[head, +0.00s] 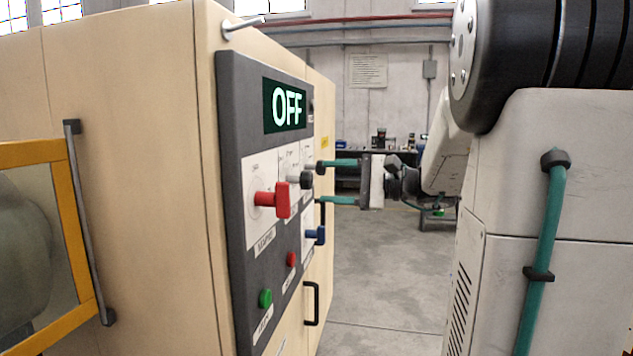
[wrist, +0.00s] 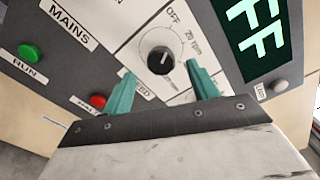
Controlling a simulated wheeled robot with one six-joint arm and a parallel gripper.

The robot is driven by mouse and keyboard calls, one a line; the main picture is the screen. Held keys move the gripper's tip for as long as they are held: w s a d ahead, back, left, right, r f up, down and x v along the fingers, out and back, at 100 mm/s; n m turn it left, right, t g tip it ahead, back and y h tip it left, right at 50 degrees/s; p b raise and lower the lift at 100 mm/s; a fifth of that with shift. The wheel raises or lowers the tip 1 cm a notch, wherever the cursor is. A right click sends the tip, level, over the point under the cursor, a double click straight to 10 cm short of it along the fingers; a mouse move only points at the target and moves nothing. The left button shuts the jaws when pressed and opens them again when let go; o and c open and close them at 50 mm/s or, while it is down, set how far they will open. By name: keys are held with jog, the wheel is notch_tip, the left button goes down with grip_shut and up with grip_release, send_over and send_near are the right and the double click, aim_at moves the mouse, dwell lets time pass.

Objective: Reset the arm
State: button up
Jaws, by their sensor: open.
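My arm (head: 455,150) reaches from the right toward the cabinet's control panel (head: 232,180). My gripper (head: 325,183) is open, its two teal fingers pointing at the panel. In the wrist view my gripper (wrist: 160,95) has its fingers on either side of a black speed dial (wrist: 160,57), with nothing seen held between them. I cannot tell whether the fingers touch the dial. The dial (head: 306,180) shows in the head view just left of the fingertips. The display (head: 285,106) reads OFF.
The panel carries a red handle (head: 272,200), a blue handle (head: 316,236), a green button (head: 265,298) and a red button (head: 291,259). A yellow-framed guard (head: 75,210) stands at the left. A workbench (head: 345,160) is at the back. The floor (head: 385,270) right of the cabinet is clear.

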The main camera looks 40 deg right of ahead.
jog(key=shift+v, duration=0.8)
